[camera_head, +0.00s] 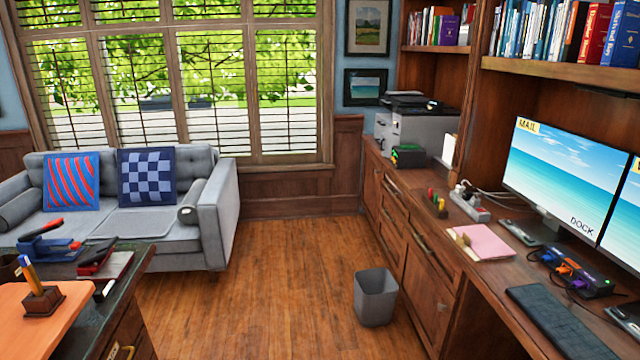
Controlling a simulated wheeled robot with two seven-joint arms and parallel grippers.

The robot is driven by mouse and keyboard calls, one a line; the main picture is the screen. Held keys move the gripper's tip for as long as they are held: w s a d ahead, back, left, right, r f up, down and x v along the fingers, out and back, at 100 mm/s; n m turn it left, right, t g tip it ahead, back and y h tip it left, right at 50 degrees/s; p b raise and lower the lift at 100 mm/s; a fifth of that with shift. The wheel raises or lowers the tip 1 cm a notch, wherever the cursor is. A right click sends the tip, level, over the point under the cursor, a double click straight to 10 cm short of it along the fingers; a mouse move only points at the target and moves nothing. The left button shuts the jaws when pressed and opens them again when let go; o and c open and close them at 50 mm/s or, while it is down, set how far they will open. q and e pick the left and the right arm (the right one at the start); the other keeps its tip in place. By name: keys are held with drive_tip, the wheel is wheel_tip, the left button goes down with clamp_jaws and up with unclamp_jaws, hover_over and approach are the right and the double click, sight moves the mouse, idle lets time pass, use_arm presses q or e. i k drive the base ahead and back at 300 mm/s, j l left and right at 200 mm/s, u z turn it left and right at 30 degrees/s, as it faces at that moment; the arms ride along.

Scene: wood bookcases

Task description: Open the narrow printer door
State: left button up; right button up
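A grey and white printer (415,125) stands at the far end of the long wooden counter, by the window wall. The wooden cabinet front (372,190) below the printer end looks shut. Nearer to me are more wooden drawers and doors with dark handles (421,245), which also look shut. I cannot tell for sure which panel is the narrow printer door. Neither of my grippers is in view.
A grey waste bin (376,297) stands on the floor close to the cabinet fronts. A grey sofa (208,210) is at the left and a dark desk (120,300) at the lower left.

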sight(389, 140)
drive_tip(key=i, duration=2.25)
drive_tip(key=i+j, duration=0.1)
drive_tip(key=i, duration=2.2)
drive_tip(key=l+z, duration=0.05)
drive_tip(key=l, duration=0.05)
